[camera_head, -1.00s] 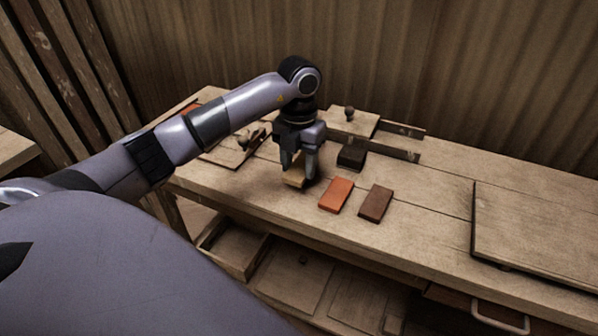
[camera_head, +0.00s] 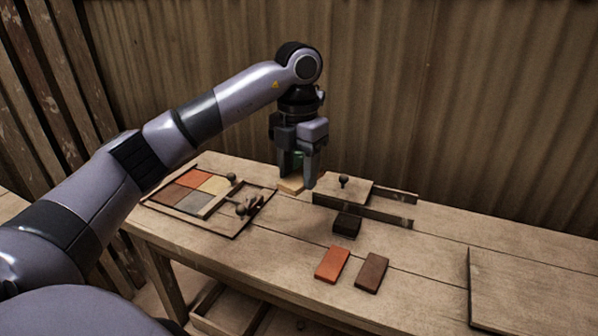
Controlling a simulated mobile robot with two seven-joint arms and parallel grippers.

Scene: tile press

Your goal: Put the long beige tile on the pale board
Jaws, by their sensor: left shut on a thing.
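My left gripper (camera_head: 300,184) comes in from the left, pointing down over the back middle of the bench. It is shut on the long beige tile (camera_head: 290,184), whose lower end shows below the fingers. The fingers cover part of the tile. Whether it touches the bench is hard to tell. The pale board (camera_head: 523,278) lies flat at the right end of the bench, bare where it shows, and is cut off by the picture edge. My right gripper is not in view.
An orange tile (camera_head: 332,264) and a brown tile (camera_head: 371,272) lie at the bench front. A dark block (camera_head: 347,224) sits by a wooden fixture (camera_head: 345,189) with a knob. A tray (camera_head: 151,202) with coloured tiles lies left. Bare bench (camera_head: 430,270) lies before the board.

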